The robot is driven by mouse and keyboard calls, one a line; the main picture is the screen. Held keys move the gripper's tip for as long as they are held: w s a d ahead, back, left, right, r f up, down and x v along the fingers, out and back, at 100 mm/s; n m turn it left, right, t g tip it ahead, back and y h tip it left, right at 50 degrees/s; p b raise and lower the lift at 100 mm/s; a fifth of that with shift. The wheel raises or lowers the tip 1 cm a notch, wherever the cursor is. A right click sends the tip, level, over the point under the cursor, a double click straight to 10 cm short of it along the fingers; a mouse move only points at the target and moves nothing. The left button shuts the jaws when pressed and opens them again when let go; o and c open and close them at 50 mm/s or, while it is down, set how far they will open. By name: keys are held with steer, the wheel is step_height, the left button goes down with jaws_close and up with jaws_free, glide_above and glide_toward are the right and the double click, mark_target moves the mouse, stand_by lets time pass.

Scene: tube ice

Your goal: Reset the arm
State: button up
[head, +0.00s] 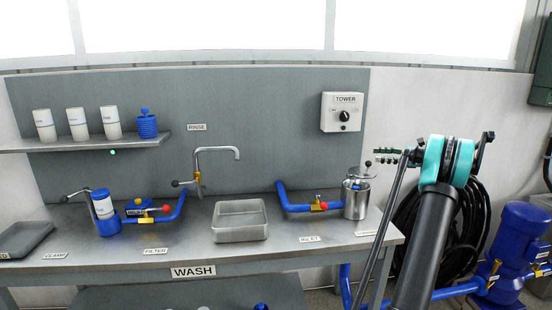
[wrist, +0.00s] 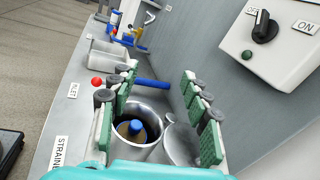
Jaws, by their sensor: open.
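My gripper (head: 388,156) is raised at the right, above the right end of the wash bench. In the wrist view my gripper (wrist: 157,80) is open, its two green-padded fingers wide apart with nothing between them. Below it stands a steel strainer pot (head: 355,203), open at the top. In the wrist view, the pot (wrist: 152,105) holds a blue-topped piece (wrist: 136,127). A round steel lid (wrist: 181,146) appears beside the pot's mouth, apart from my fingers.
The tower switch box (head: 342,112) is on the back panel, close to the right finger in the wrist view. A steel basin (head: 240,235), a tap (head: 198,165) and a blue clamp holder (head: 107,225) are on the bench. Several white cups (head: 78,124) stand on the shelf.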

steer(key=s+a+f+n+g+h, duration=0.1)
steer(key=s+a+f+n+h, duration=0.3)
steer(key=s+a, duration=0.5)
steer(key=s+a+f+n+h, duration=0.2)
steer(key=s+a+f+h, duration=0.3)
steer(key=a, duration=0.8)
steer(key=s+f+n+h, duration=0.4)
steer(key=s+f+n, duration=0.2)
steer(key=s, duration=0.8)
steer(key=s+a+f+n+t+h, duration=0.1)
steer(key=s+f+n+h, duration=0.3)
steer(key=s+f, duration=0.7)
steer(key=s+n, duration=0.2)
steer(key=s, duration=0.1)
steer(key=shift+o, duration=0.5)
steer(key=shift+a, duration=0.1)
